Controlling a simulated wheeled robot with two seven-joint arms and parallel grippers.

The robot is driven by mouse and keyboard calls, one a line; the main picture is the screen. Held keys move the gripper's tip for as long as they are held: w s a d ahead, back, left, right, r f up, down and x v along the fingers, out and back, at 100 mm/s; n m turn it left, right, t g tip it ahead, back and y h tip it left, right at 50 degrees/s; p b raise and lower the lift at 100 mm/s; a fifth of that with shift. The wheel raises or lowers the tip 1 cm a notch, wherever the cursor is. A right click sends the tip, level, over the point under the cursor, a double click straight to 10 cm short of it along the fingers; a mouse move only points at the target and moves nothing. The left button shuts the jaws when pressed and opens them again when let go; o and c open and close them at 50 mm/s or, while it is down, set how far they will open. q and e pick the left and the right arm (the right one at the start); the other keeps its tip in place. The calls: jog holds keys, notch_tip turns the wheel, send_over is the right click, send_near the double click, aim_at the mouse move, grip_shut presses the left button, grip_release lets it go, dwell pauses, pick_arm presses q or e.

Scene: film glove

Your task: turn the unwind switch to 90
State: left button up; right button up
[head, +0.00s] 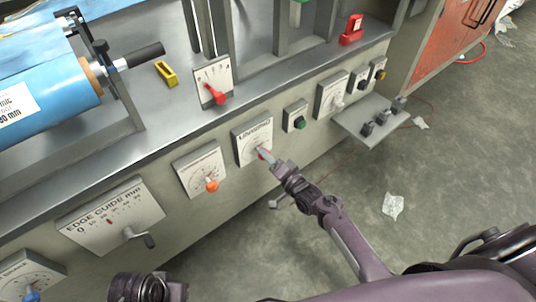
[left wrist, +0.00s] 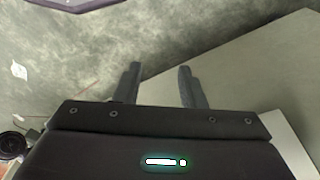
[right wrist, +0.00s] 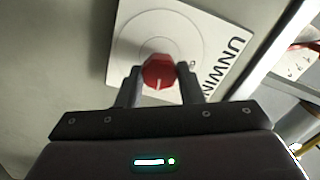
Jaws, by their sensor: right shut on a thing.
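The unwind switch is a red knob (right wrist: 159,72) with a white line on its face. It sits on a white plate lettered UNWIND (head: 252,140), on the front of the machine. My right gripper (right wrist: 160,86) is shut on the red knob, one finger on each side. In the head view the right gripper (head: 265,156) covers most of the knob, and the dial's small figures are too small to read. My left gripper (left wrist: 160,85) is open and empty, over the floor beside a pale panel; in the head view its fingers are not clear.
Other controls flank the unwind plate: an orange knob (head: 211,185), a green button (head: 300,123) and the edge guide crank (head: 140,236). A red lever (head: 216,96) stands above. A grey shelf (head: 371,124) juts out at right. The floor has open room.

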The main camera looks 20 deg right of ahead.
pick_arm(q)
jog(key=shift+s+a+f+g+p, duration=0.2)
jog(key=shift+a+f+g+p, duration=0.1)
jog(key=shift+a+f+p, duration=0.15)
pick_arm(e)
jog(key=shift+m, duration=1.2)
jog(key=o, duration=1)
jog(key=shift+c, duration=0.2)
pick_arm(q)
jog(key=shift+w+r, duration=0.1)
jog(key=f, duration=0.2)
jog(key=f+p, duration=0.1)
jog(key=f, duration=0.2)
jog(key=shift+w+a+f+p, duration=0.15)
jog(key=shift+w+f+p, duration=0.15)
jog(key=shift+w+f, duration=0.1)
pick_arm(e)
jog(key=v, duration=0.7)
jog(key=shift+s+d, duration=0.15)
jog(key=shift+s, duration=0.2)
